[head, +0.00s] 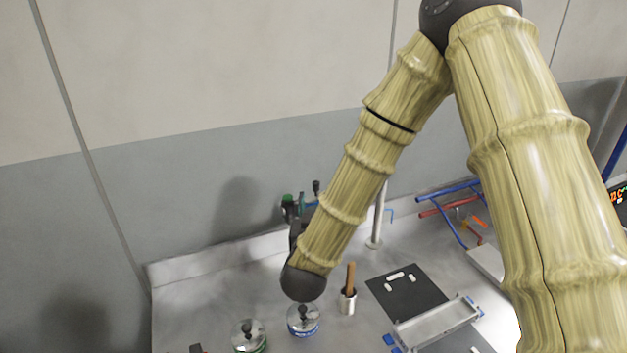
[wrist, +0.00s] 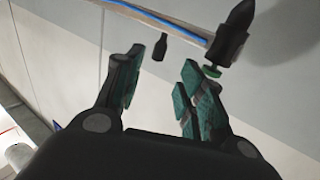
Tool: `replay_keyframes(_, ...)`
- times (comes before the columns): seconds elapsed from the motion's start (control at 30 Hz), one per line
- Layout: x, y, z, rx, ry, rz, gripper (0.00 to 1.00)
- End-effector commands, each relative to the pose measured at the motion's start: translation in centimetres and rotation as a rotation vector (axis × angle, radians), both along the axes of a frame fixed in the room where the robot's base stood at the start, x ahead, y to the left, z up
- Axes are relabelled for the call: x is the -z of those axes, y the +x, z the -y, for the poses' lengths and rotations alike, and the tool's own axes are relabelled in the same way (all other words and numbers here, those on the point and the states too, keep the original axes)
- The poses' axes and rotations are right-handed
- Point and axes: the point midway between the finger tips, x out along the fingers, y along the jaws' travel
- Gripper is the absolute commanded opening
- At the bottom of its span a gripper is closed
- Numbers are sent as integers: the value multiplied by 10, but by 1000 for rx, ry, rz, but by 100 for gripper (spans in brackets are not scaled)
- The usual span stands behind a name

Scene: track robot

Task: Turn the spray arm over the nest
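In the wrist view my gripper (wrist: 160,85) is open, with its two teal-padded fingers apart and nothing held between them. Beyond the fingertips runs a slim pale bar with a blue stripe (wrist: 155,12), which looks like the spray arm. A dark peg (wrist: 160,47) hangs below it, in line with the gap between the fingers. A black pointed fitting with a green disc (wrist: 229,40) sits at the bar's right end, close to the right finger. In the head view my gripper (head: 302,205) is mostly hidden behind my arm. I cannot tell which item is the nest.
A metal post (head: 378,215) stands on the bench right of my forearm. A black plate (head: 407,298), a metal tray (head: 437,324), a cup with a wooden handle (head: 348,301) and two lidded jars (head: 303,320) stand nearer. Blue and red pipes (head: 450,205) lie at the right.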

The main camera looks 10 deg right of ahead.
Motion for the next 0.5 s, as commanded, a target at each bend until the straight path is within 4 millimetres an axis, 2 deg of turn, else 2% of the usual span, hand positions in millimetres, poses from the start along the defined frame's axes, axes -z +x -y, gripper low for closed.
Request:
replay_keyframes(0.3,-3,52,16,3,0,-1,39)
replay_keyframes(0.5,-2,78,23,2,0,-1,39)
